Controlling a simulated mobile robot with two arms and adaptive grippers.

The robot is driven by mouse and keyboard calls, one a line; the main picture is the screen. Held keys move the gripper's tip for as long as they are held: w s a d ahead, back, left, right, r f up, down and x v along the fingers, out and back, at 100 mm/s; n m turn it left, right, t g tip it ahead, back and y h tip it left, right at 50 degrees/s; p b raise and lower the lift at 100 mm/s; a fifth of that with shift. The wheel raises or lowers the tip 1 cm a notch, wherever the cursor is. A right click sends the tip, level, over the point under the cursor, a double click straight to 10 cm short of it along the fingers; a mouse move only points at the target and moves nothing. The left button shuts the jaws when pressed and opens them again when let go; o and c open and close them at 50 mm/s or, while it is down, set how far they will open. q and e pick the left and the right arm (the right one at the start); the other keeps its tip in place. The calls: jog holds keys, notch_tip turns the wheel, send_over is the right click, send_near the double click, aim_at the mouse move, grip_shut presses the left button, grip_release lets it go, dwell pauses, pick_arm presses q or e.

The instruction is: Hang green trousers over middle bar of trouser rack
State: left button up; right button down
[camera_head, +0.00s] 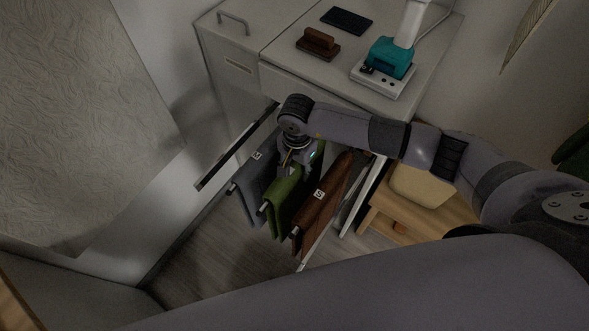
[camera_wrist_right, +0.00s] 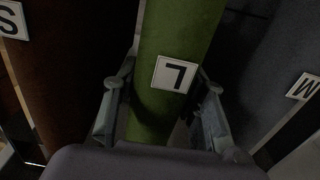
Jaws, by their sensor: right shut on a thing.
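The green trousers (camera_head: 285,199) hang folded between the grey trousers (camera_head: 257,186) and the brown trousers (camera_head: 325,197) on the pulled-out trouser rack (camera_head: 236,148). The pale end of the middle bar (camera_head: 264,207) shows at the green fold. My right gripper (camera_head: 291,170) is over the green trousers from above. In the right wrist view, its fingers (camera_wrist_right: 160,105) are on both sides of the green cloth (camera_wrist_right: 178,35), which carries an L tag (camera_wrist_right: 174,74). The gripper is shut on the green trousers. My left gripper is out of view.
A white cabinet (camera_head: 231,92) stands behind the rack. Its top holds a brown brush-like block (camera_head: 318,42), a dark pad (camera_head: 346,20) and a teal device (camera_head: 390,60). A wooden stool with a cushion (camera_head: 420,185) stands to the right. Grey and brown trousers are close on either side.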

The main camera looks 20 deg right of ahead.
dwell(0.4)
jog(key=c, duration=0.9)
grip_release()
jog(key=shift+f, duration=0.1)
notch_tip(320, 180, up, 12)
